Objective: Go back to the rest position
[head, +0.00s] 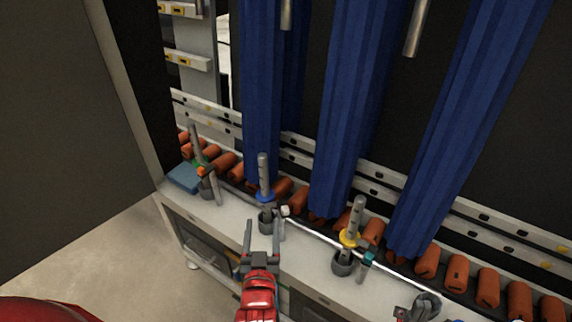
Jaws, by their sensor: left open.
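My left gripper (262,240) is red with two grey fingers. The fingers are spread apart with nothing seen between them. It is at the front edge of the white bench, just in front of a grey rod with a blue ring (265,197) standing in a dark holder. The picture does not show clearly whether they touch. My right gripper is not in view.
The white bench (305,262) carries a tilted rod with a green-and-orange fitting (201,171), a rod with a yellow ring (349,238) and a dark fitting (425,304). Behind are orange rollers (456,273) and blue hanging strips (345,110). Bare floor (120,245) lies left.

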